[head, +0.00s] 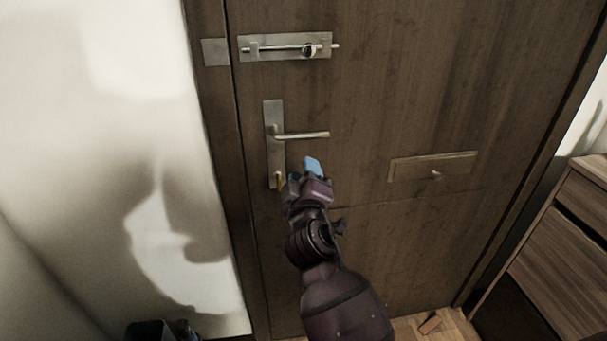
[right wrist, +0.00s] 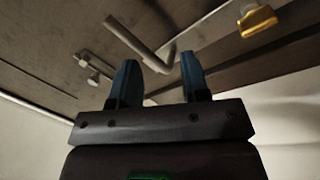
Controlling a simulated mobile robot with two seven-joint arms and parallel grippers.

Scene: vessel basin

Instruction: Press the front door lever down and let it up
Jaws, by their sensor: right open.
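The front door (head: 370,100) is brown wood and looks shut. Its silver lever (head: 303,135) sticks out to the right from a tall metal plate (head: 275,150) and lies about level. My right gripper (head: 306,166) is open and empty, with blue fingers, just below the lever in the head view. The right wrist view shows the lever (right wrist: 137,42) beyond the two blue fingers (right wrist: 156,82), its bent end between them in the picture. I cannot tell whether they touch. My left gripper is not in view.
A sliding bolt (head: 285,47) is above the lever. A brass key or knob (head: 279,182) sits low on the plate, close to my right gripper. A mail flap (head: 432,167) is to the right. A wooden drawer unit (head: 565,235) stands at the right.

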